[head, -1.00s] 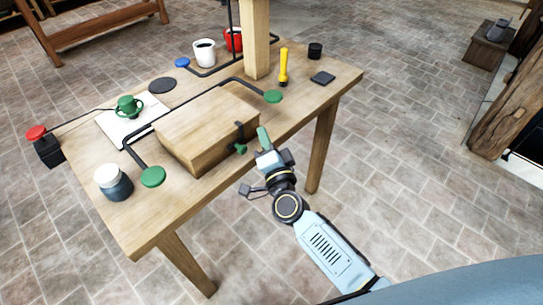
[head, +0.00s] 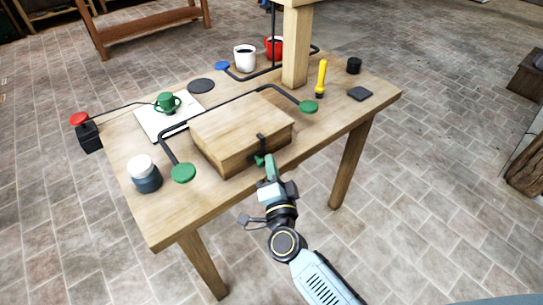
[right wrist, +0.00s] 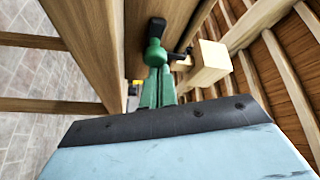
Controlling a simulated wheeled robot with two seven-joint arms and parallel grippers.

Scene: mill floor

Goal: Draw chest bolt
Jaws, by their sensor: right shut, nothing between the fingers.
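The wooden chest (head: 228,122) sits shut on the table. A black bolt fitting (head: 262,143) with a green knob (head: 258,160) is on its front side, near the right end. My right gripper (head: 269,167) is just right of the knob, its green fingers shut and empty. In the right wrist view the shut fingers (right wrist: 158,88) point at the green knob (right wrist: 155,53) and overlap it in the picture; I cannot tell whether they touch. The black bolt fitting (right wrist: 156,27) shows just beyond the knob. My left gripper is not in view.
A black rod with green pads (head: 183,173) (head: 309,107) runs around the chest. A jar (head: 145,174) stands at the table's left corner. A wooden post (head: 296,48), yellow torch (head: 321,78) and cups (head: 244,58) are at the back. The table's front edge is close to my right arm.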

